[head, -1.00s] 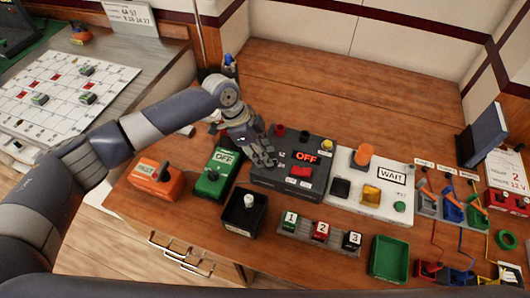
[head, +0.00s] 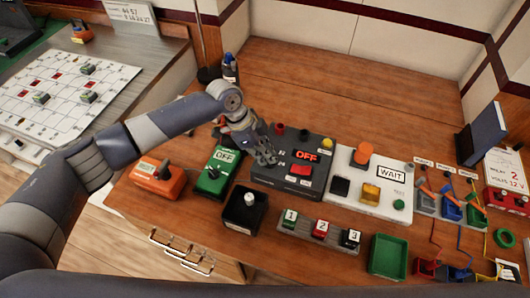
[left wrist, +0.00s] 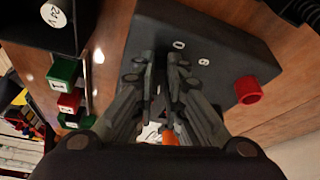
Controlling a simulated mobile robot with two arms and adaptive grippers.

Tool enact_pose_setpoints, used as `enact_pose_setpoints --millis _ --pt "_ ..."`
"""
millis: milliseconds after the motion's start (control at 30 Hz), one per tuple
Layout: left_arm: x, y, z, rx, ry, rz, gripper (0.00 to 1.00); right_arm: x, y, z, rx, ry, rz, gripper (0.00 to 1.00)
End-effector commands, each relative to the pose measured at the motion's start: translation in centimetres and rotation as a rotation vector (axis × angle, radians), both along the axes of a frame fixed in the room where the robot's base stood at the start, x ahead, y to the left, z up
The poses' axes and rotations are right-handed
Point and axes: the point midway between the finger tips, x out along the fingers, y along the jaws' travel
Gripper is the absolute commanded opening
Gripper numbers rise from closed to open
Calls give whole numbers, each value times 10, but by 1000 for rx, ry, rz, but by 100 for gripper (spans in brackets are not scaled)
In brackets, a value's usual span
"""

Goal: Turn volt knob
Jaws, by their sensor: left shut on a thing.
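A dark grey box (head: 290,186) with a lit red OFF display (head: 306,156) and a red switch (head: 304,170) stands on the bench. Small white numbers are printed on its top. My left gripper (head: 266,158) is over the left part of this box, fingers pointing down. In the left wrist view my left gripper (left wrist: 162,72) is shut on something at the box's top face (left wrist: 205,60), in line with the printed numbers. The volt knob is hidden between the fingers, so I cannot see its pointer. My right gripper is not in view.
A green OFF box (head: 217,170) and an orange box (head: 158,180) stand left of the dark box. A white WAIT panel (head: 375,210) is close on its right. A black bin (head: 244,210) and numbered blocks (head: 320,229) are in front.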

Motion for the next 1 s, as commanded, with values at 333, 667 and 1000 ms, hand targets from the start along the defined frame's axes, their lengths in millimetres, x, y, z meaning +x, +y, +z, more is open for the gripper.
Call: enact_pose_setpoints --millis 333,667,1000 --pt "-5 -1 7 -3 2 191 0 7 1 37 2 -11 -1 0" --pt "-9 -3 7 -2 3 486 0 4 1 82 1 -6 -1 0" --pt "-11 -5 5 -3 0 728 0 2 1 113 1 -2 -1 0"
